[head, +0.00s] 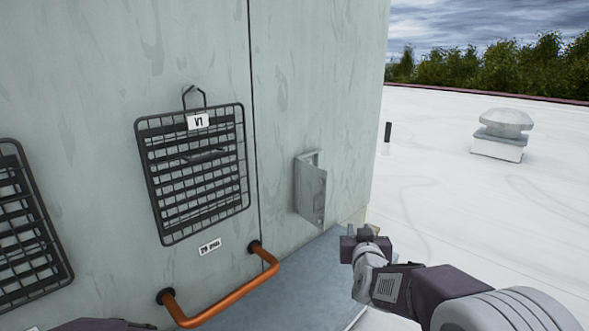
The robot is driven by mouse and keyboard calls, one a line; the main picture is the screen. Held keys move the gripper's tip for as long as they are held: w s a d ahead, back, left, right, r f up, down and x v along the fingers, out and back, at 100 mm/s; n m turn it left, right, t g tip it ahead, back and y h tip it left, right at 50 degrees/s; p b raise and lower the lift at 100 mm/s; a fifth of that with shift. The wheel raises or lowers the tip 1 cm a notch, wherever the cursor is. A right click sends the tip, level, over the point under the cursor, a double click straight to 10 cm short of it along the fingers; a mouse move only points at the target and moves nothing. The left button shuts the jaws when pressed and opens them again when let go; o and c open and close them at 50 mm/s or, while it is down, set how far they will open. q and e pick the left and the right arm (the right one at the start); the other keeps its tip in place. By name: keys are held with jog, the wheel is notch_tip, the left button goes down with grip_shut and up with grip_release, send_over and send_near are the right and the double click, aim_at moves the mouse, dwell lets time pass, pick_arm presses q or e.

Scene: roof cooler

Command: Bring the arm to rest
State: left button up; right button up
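My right arm comes in from the lower right, and its gripper (364,232) points away from me, in front of the lower right corner of the grey-green cooler cabinet (300,90). The gripper's fingers are small and seen from behind, so I cannot tell whether they are open or shut. I see no object held in it. It is right of and below a small grey box with a hinged door (311,190), which stands ajar on the cabinet wall. My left gripper is not in view.
A black wire grille labelled V1 (195,172) hangs on the cabinet wall, with another grille (28,225) at the left edge. An orange pipe handle (225,300) juts out below. A grey ledge (300,290) runs along the base. White roof with a vent (500,135) lies open at right.

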jog(key=s+f+g+y, duration=0.1)
jog(key=s+f+g, duration=0.6)
jog(key=s+f, duration=0.4)
jog(key=s+f+g+y, duration=0.1)
jog(key=s+f+g, duration=0.6)
jog(key=s, duration=1.2)
notch_tip(320, 180, down, 4)
jog(key=shift+s+a+f+n, duration=0.15)
jog(key=shift+s+f+n, duration=0.1)
jog(key=shift+s+n, duration=0.05)
